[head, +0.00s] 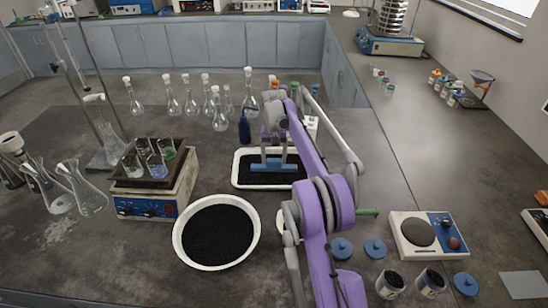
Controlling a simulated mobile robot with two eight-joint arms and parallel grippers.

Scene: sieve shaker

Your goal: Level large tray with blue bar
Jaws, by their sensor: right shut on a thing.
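The large tray (235,171) is a white rectangular tray with dark granular material, in the middle of the bench in the head view. The blue bar (261,167) lies crosswise over the tray, at or just above the dark material; I cannot tell if it touches. My right gripper (274,160) is shut on the blue bar from above. My purple right arm reaches in from the bottom and hides the tray's right part. My left gripper is not in view.
A round white bowl (178,243) of dark material stands in front of the tray. A blue bottle (244,130) stands close behind the tray. A scale (428,236), blue lids and jars are at right.

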